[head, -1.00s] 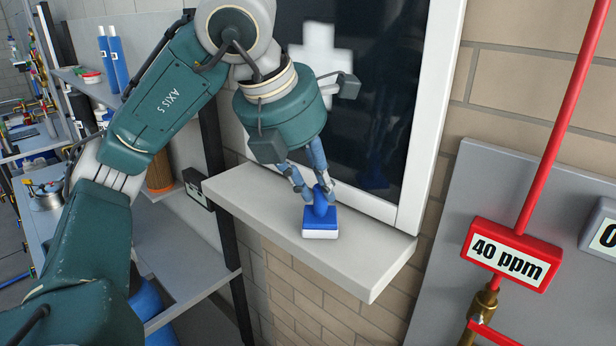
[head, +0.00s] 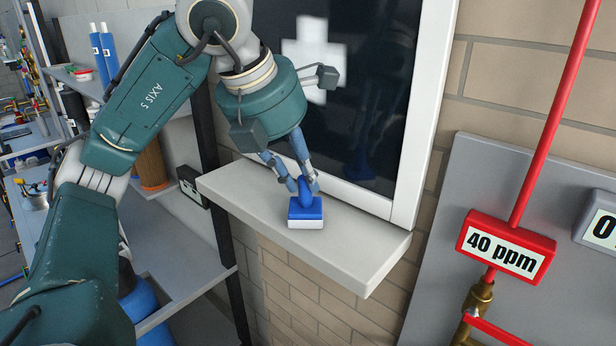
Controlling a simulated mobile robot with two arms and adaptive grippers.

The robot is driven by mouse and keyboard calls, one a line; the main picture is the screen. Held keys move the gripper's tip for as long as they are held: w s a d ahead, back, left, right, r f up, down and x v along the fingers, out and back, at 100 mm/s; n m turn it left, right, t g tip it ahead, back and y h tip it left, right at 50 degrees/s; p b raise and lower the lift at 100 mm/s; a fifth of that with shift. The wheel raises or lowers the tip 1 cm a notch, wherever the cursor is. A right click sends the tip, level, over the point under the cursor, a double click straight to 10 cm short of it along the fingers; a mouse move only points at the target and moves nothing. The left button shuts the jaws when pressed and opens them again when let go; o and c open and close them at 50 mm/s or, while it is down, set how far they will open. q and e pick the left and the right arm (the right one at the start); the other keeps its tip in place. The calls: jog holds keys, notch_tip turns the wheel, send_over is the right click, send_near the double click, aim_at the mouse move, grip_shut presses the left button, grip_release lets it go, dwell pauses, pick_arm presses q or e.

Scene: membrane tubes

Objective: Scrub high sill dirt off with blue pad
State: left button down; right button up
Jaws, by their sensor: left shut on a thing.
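The blue pad (head: 306,208) has a blue handle and block over a white base. It rests on, or just above, the high sill (head: 350,256), a pale ledge below a dark window. My left gripper (head: 305,187) is shut on the pad's handle from above. I cannot make out any dirt on the visible part of the sill; the area under the pad is hidden. My right gripper is not in view.
The window frame (head: 428,120) rises behind the sill. To the right are a red pipe (head: 555,110), a 40 ppm sign (head: 505,247) and a grey panel (head: 440,275). Shelves (head: 190,235) with blue tubes (head: 109,55) stand at the left. The sill's right part is clear.

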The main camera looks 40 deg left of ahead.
pick_arm(q)
jog(key=shift+a, duration=0.1)
jog(key=shift+w+a, duration=0.15)
jog(key=shift+a, duration=1.25)
jog(key=shift+w+a+b, duration=0.1)
jog(key=shift+a+b, duration=0.2)
jog(key=shift+a, duration=1.15)
jog(key=shift+w+a, duration=0.1)
jog(key=shift+a, duration=1.4)
jog(key=shift+w+a, duration=0.1)
jog(key=shift+a, duration=1.3)
